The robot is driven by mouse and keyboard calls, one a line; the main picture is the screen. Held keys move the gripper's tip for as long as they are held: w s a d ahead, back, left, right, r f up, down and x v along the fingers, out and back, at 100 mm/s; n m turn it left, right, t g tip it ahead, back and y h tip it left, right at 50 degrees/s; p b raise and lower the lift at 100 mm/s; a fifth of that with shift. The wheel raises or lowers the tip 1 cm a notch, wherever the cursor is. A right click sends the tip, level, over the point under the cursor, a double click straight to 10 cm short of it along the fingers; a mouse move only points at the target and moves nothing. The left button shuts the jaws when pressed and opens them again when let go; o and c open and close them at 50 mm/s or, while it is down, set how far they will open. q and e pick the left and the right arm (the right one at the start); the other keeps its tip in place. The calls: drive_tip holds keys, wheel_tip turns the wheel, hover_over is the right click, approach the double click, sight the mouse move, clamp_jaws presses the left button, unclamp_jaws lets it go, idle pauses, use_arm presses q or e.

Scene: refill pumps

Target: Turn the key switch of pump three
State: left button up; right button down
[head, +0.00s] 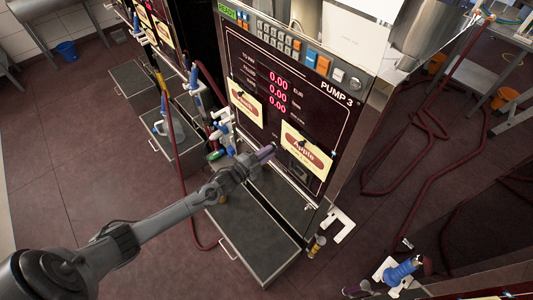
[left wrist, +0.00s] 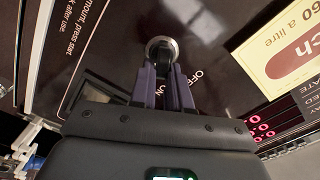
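Pump three (head: 300,85) stands in the middle of the head view, with "PUMP 3" and three red 0.00 displays on its dark front. My left gripper (head: 268,151) is at the lower part of this front. In the left wrist view, the key switch (left wrist: 162,44) is a round metal ring with a dark key, beside the words OFF and ON. The purple fingers of my left gripper (left wrist: 165,78) lie close on both sides of the key, with a narrow dark gap between them. They look shut on it. The switch is hidden in the head view. My right gripper is not in view.
A grey drawer-like tray (head: 255,235) juts out below. Red hoses (head: 432,125) lie on the floor at the right. The floor at the left is mostly open.

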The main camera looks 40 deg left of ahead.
use_arm(q)
drive_tip(key=o, duration=0.3)
drive_tip(key=shift+w, duration=0.15)
drive_tip(key=s+a, duration=0.2)
drive_tip(key=s, duration=0.8)
drive_tip(key=shift+s+p, duration=0.35)
